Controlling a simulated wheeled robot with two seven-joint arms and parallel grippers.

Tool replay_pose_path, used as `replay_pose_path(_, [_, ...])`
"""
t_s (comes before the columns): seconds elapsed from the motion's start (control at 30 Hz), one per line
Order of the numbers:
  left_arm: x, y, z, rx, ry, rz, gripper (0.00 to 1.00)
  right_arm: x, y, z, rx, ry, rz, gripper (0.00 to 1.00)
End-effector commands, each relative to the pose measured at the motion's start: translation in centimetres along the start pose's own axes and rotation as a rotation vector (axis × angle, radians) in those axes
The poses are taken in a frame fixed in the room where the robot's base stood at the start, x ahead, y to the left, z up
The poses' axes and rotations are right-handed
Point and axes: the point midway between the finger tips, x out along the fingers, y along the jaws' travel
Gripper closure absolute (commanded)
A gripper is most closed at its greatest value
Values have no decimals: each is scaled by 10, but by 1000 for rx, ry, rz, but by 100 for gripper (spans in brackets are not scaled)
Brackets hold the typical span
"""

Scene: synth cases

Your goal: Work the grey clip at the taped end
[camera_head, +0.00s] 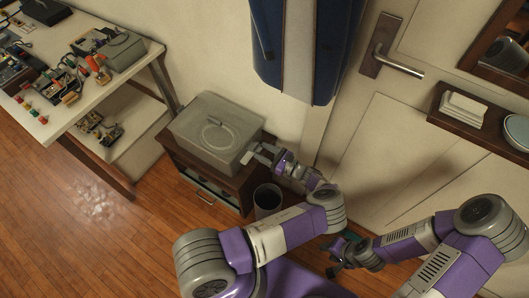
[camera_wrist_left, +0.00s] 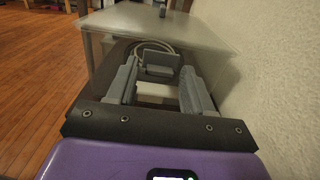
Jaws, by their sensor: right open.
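A translucent grey lidded box (camera_head: 215,132) sits on a small dark cabinet; it also fills the upper middle of the left wrist view (camera_wrist_left: 200,35). A grey clip (camera_wrist_left: 161,63) is on its near end there, the right-hand end in the head view. My left gripper (camera_head: 257,154) is at that end. In the left wrist view its fingers (camera_wrist_left: 158,75) stand apart, one on each side of the clip, with gaps showing. I cannot make out tape on either end. My right gripper (camera_head: 336,255) is open and empty, low by the door, away from the box.
The dark cabinet (camera_head: 204,180) has a handled drawer front. A dark bin (camera_head: 267,200) stands beside it. A cluttered workbench (camera_head: 75,110) is at left. A blue garment (camera_head: 272,60) hangs above right, next to the door handle (camera_head: 400,65). The wall is close behind the box.

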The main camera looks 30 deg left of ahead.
Motion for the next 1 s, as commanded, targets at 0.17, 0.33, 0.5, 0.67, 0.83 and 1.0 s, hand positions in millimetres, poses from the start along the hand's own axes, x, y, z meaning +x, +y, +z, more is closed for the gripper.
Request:
replay_pose_path(0.17, [0, 0, 0, 0, 0, 0, 77, 0, 0, 0, 0, 0, 0, 57])
replay_pose_path(0.33, [0, 0, 0, 0, 1, 0, 97, 0, 0, 0, 0, 0, 0, 57])
replay_pose_path(0.5, [0, 0, 2, 0, 17, 1, 97, -4, -2, 0, 0, 0, 0, 57])
replay_pose_path(0.67, [1, 0, 9, 0, 73, 3, 97, -17, -6, 1, 0, 0, 0, 57])
replay_pose_path(0.83, [3, 0, 20, -1, 184, 4, 97, -41, -16, 2, 0, 0, 0, 57])
replay_pose_path(1.0, [8, 1, 33, -3, 336, 6, 97, -70, -26, 3, 0, 0, 0, 57])
